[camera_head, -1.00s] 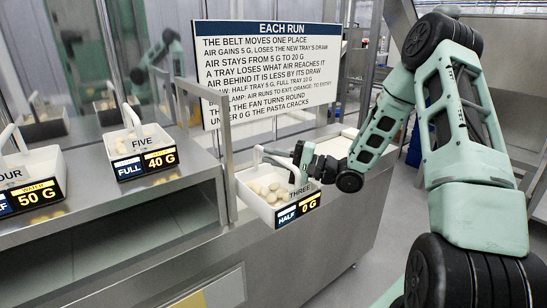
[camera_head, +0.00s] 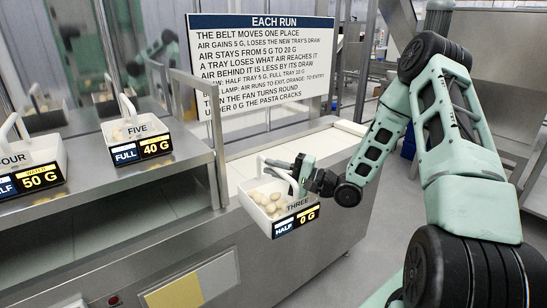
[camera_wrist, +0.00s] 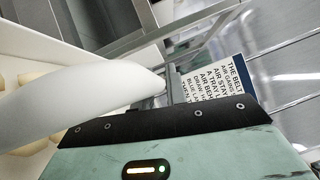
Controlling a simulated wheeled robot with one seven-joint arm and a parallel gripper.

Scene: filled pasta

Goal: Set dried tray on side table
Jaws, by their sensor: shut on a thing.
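The tray marked THREE (camera_head: 258,219) is white with an arched handle and holds several pale pasta pieces. Its label reads HALF and 0 G. My gripper (camera_head: 299,170) is shut on its handle and holds the tray in front of the steel machine, near the post at the belt's end. In the wrist view the white handle (camera_wrist: 85,98) crosses close to my gripper, with pasta at the left edge. I cannot make out a side table in these frames.
Tray FIVE (camera_head: 122,133), marked FULL and 40 G, and tray FOUR (camera_head: 40,158), marked 50 G, stand on the steel machine (camera_head: 120,185) at left. A sign headed EACH RUN (camera_head: 262,65) stands behind. A pale surface (camera_head: 335,140) lies behind the held tray. Floor is clear at right.

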